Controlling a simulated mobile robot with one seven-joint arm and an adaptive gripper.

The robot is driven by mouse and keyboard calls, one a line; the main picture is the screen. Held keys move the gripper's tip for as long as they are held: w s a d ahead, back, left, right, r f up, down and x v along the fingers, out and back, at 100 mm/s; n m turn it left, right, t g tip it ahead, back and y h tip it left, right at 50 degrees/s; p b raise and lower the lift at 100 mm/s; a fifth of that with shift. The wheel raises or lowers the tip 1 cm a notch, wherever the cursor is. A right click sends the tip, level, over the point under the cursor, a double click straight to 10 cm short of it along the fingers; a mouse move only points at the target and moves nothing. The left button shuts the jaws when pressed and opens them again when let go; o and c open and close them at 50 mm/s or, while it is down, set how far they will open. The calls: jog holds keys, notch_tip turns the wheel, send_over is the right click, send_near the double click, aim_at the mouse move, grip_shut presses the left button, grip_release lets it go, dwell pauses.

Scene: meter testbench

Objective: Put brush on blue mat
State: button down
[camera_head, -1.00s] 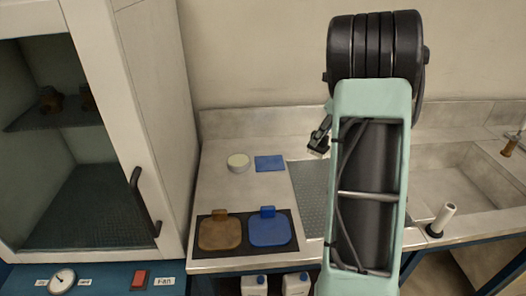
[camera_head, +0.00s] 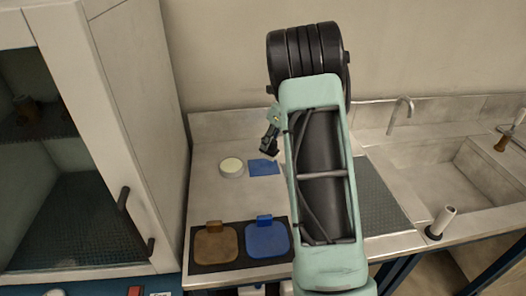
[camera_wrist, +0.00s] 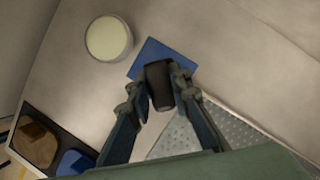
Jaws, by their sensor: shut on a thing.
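The brush (camera_wrist: 158,80) shows in the wrist view as a dark block between my fingers. My gripper (camera_wrist: 160,92) is shut on it. In the head view my gripper (camera_head: 270,142) hangs left of my arm, with the dark brush end (camera_head: 269,152) at its tip. The blue mat (camera_head: 263,168) is a thin flat square on the counter, just below the brush in the picture. In the wrist view the mat (camera_wrist: 149,51) lies behind the brush, which hides part of it. I cannot tell the gap between brush and mat.
A round white-topped dish (camera_head: 232,167) stands left of the mat. A dark tray (camera_head: 206,264) with a brown and a blue lidded piece lies at the counter's front. A perforated grey plate (camera_head: 383,205) and a sink are to the right. A cabinet (camera_head: 130,130) stands left.

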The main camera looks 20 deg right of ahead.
aim_at(263, 152)
jog(key=shift+w+a+f, duration=0.35)
jog(key=shift+a+f, duration=0.1)
jog(key=shift+f, duration=0.15)
jog(key=shift+w+a+f, duration=0.3)
jog(key=shift+a+f, duration=0.1)
jog(key=shift+f, duration=1.75)
jog(key=shift+f, duration=0.2)
jog(key=c, duration=1.8)
grip_release()
jog(key=shift+r, duration=0.1)
jog(key=shift+o, duration=0.2)
jog(key=shift+r, duration=0.2)
jog(key=v, duration=1.2)
jog(key=shift+f, duration=0.1)
